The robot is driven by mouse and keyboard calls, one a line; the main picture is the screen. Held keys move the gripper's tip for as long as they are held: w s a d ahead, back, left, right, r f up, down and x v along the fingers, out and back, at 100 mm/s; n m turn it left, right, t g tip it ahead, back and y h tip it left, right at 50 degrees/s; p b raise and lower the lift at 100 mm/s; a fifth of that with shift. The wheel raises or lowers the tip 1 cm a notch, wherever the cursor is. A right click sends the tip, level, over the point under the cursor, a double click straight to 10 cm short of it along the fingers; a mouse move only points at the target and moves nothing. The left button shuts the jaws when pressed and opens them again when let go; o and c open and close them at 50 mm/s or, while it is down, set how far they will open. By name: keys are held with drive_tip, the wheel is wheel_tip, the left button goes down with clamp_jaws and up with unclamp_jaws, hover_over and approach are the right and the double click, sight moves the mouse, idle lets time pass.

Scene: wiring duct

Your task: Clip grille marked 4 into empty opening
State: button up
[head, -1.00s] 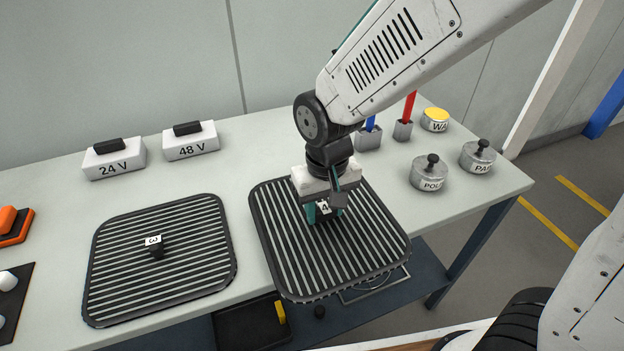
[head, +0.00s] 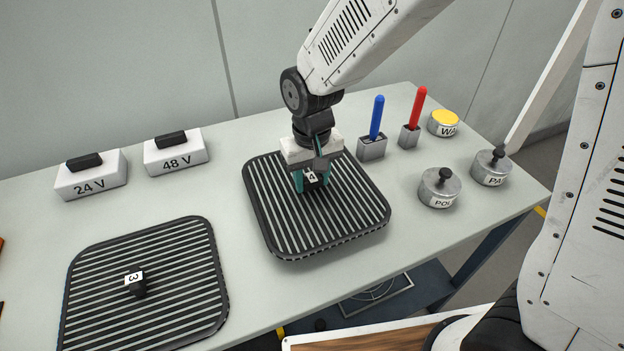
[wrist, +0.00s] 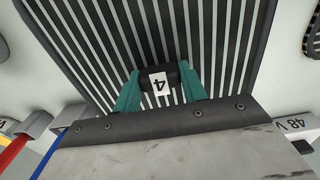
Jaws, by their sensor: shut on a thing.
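The grille marked 4 (head: 345,215) is a dark, rounded-square plate with pale slats, near the middle of the table in the head view. My gripper (head: 312,183) is shut on its black knob, beside the white label 4. The wrist view shows the teal fingers on both sides of the knob (wrist: 159,77) and the grille's slats (wrist: 205,40) filling the upper middle. I cannot tell whether the grille touches the table or hangs just above it. The empty opening cannot be made out in either view.
A grille marked 3 (head: 150,285) lies at the front left. White 24 V (head: 91,176) and 48 V (head: 176,154) blocks stand behind it. Blue (head: 376,118) and red (head: 417,107) rods stand in grey holders at the right, near round tins (head: 440,190). Bare table lies between the grilles.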

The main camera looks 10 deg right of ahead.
sight(312, 188)
drive_tip(key=f, duration=0.3)
drive_tip(key=shift+s+a, duration=0.1)
drive_tip(key=shift+s, duration=0.1)
drive_tip(key=shift+w, duration=0.1)
drive_tip(key=shift+f, duration=0.1)
drive_tip(key=shift+f, duration=0.15)
drive_tip(key=o, duration=1.2)
